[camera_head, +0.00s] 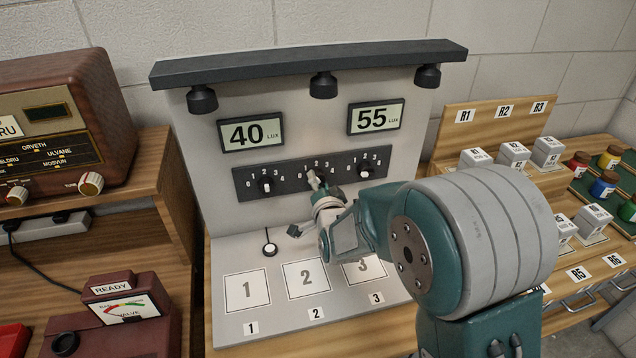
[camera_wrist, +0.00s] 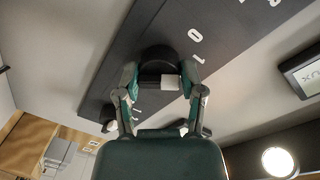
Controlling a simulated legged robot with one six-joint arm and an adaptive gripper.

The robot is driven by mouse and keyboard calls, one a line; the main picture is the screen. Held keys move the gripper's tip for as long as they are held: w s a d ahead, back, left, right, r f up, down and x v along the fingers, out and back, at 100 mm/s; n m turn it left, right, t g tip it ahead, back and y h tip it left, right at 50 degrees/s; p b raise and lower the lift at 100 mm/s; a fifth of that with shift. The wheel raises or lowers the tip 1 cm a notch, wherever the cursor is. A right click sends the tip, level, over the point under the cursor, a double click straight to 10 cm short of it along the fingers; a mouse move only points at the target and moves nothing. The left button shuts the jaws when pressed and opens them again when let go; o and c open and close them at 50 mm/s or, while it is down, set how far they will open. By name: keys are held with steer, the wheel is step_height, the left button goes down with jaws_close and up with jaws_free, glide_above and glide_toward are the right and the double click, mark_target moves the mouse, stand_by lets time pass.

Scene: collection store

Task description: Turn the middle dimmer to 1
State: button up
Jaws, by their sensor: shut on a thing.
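The middle dimmer (camera_head: 312,175) is mostly covered by my gripper (camera_head: 317,186) in the head view. In the wrist view, my gripper (camera_wrist: 160,82) is shut on the middle dimmer's dark round knob (camera_wrist: 158,54), one finger on each side. A pale patch shows between the fingers. The digits 0 and 1 show just right of the knob. I cannot tell its exact setting. The left dimmer (camera_head: 267,184) and right dimmer (camera_head: 365,172) stand free.
Displays read 40 lux (camera_head: 251,132) and 55 lux (camera_head: 376,116). Three lamps hang from the dark bar (camera_head: 310,62) above. A radio (camera_head: 60,130) stands left; grey blocks (camera_head: 513,153) and jars stand right.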

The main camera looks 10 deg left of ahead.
steer(key=o, duration=1.1)
steer(key=shift+w, duration=0.1)
steer(key=shift+o, duration=0.2)
steer(key=v, duration=1.2)
steer(key=shift+f, duration=0.1)
